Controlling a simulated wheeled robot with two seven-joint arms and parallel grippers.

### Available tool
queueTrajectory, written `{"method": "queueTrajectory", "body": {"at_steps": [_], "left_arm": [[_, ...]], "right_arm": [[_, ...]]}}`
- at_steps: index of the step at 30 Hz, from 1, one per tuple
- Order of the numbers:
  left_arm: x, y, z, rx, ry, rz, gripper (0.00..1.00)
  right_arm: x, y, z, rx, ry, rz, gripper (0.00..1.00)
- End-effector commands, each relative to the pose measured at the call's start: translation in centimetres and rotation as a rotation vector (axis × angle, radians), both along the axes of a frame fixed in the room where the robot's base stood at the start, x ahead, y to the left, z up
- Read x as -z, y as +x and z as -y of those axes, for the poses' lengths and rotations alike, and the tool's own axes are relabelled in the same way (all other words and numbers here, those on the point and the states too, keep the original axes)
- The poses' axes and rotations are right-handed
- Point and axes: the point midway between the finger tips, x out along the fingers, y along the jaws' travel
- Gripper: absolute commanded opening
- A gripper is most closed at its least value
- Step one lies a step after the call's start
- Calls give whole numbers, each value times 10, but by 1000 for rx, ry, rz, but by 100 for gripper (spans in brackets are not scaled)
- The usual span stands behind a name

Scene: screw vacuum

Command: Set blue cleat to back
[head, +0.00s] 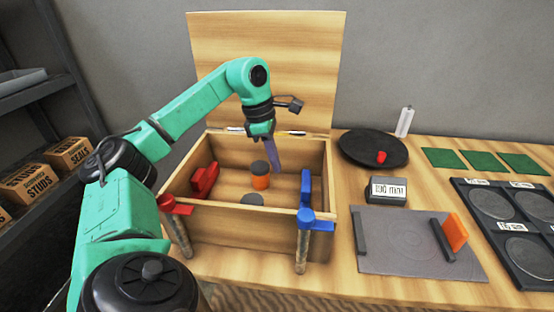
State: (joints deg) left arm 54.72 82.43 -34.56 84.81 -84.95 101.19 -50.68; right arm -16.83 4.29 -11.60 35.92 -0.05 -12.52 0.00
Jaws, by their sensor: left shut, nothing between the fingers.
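A blue cleat (306,188) is on the right inner wall of the open wooden box (240,228). A second blue piece, a blue-topped handle (304,219) with a grey shaft, stands at the box's front right corner. My left gripper (264,138) is shut and empty, pointing down over the back part of the box. It is left of and behind the blue cleat, apart from it. My right gripper is not in view.
A red cleat (205,181) sits at the box's left inside, and a red-topped handle (175,207) at its front left. An orange and grey cylinder (260,175) stands inside. The raised lid (265,45) is behind. A grey plate (400,258) and a black round tray (352,150) lie right.

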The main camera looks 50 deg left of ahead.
Motion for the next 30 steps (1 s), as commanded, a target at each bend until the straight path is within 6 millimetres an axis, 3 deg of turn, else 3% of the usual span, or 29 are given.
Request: {"method": "queueTrajectory", "body": {"at_steps": [3,7,13,25,30], "left_arm": [[27,3,4,-2,2,-4,0],[54,7,10,-2,1,-4,0],[50,27,36,0,-1,2,0],[53,32,42,-2,1,0,0],[47,44,58,0,-2,-1,0]], "right_arm": [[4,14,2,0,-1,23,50],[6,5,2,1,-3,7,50],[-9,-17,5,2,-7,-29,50],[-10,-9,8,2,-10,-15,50],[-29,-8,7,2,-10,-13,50]]}}
